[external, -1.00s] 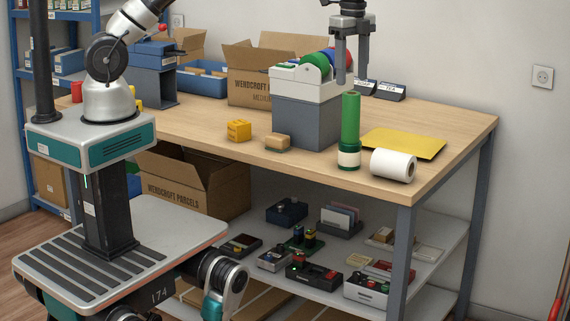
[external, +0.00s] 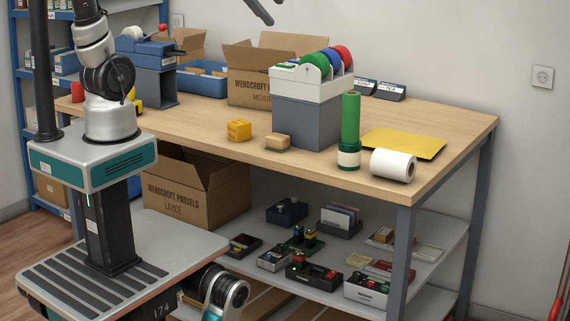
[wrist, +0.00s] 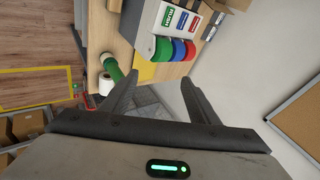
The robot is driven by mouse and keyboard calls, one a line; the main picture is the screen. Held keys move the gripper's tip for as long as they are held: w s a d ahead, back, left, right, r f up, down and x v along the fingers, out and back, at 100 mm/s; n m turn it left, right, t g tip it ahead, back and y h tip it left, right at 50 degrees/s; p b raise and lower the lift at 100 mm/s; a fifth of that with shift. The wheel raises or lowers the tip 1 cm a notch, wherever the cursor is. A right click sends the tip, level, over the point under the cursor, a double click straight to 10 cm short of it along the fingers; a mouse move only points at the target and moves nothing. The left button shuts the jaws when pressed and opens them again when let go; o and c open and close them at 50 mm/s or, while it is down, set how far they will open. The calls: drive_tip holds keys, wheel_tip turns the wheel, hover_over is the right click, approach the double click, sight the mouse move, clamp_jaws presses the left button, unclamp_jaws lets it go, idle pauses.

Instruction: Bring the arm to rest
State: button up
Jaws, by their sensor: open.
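My gripper (wrist: 158,92) is open in the wrist view, its two dark fingers spread with nothing between them. In the external view only a dark tip of my gripper (external: 262,12) shows at the top edge, high above the workbench. The rest of the gripper and the forearm are cut off by the frame. My upper arm rises from its base at the left of the external view. The gripper touches nothing that I can see.
On the workbench (external: 215,126) stand a grey-white dispenser (external: 308,112) with coloured rolls, a green cylinder (external: 350,118), a white roll (external: 393,165), a yellow envelope (external: 405,143) and an open carton (external: 250,90). A cork board (wrist: 300,118) hangs on the wall at right in the wrist view.

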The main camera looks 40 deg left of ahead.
drive_tip(key=s+a+f+n+g+y+p, duration=0.1)
drive_tip(key=s+a+n, duration=0.4)
drive_tip(key=a, duration=0.6)
drive_tip(key=s+a+f+n+y+p, duration=0.1)
drive_tip(key=s+a+n, duration=0.4)
drive_tip(key=a+n, duration=0.5)
drive_tip(key=a+f+p, duration=0.1)
drive_tip(key=p, duration=0.1)
drive_tip(key=shift+f+g+y+p, duration=0.25)
drive_tip(key=shift+g+y+p, duration=0.05)
drive_tip(key=shift+g, duration=0.1)
